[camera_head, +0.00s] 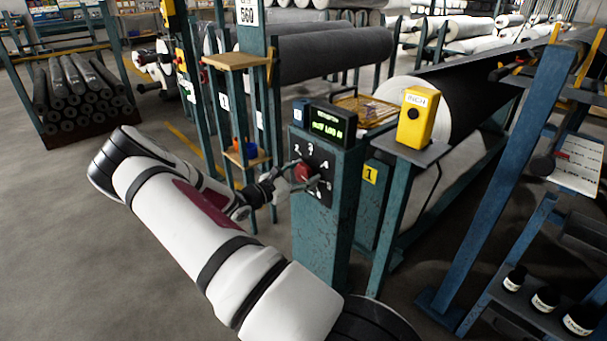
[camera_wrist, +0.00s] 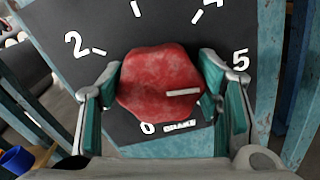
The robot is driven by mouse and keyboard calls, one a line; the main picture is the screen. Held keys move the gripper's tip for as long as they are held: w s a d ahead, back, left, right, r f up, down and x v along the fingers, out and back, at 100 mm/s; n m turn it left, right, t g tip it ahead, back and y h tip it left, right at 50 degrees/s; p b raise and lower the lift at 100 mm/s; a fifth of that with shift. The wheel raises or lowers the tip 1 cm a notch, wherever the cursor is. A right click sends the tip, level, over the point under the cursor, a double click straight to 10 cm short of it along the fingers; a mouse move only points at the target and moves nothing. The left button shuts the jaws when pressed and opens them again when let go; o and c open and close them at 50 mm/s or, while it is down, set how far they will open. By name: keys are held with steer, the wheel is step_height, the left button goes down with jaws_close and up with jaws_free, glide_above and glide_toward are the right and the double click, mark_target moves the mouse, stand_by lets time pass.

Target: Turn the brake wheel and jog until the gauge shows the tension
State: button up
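The red brake wheel (camera_wrist: 150,75) sits on a dark dial plate (camera_wrist: 225,20) with white numerals. In the head view the wheel (camera_head: 302,173) is on the front of the teal post. My gripper (camera_wrist: 161,72) has a finger on each side of the wheel, with both tips appearing to touch its rim. The gauge (camera_head: 333,126) above the dial shows green text too small to read surely. A yellow INCH box (camera_head: 417,117) with a black button stands to the right.
A large dark roll with a pale end (camera_head: 455,105) lies behind the INCH box. A small wooden shelf (camera_head: 246,158) on a post is left of the dial.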

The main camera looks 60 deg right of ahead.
steer(key=shift+r+n+p, duration=0.2)
steer(key=shift+n+p, duration=0.7)
steer(key=shift+p, duration=0.35)
steer(key=shift+w+f+n+p, duration=0.1)
steer(key=shift+f+n+p, duration=0.1)
steer(key=shift+n+p, duration=1.15)
steer(key=shift+n+b, duration=0.25)
steer(key=shift+b, duration=0.05)
steer(key=o, duration=1.2)
steer(key=shift+c, duration=0.2)
steer(key=v, duration=1.2)
steer(key=shift+f, duration=0.1)
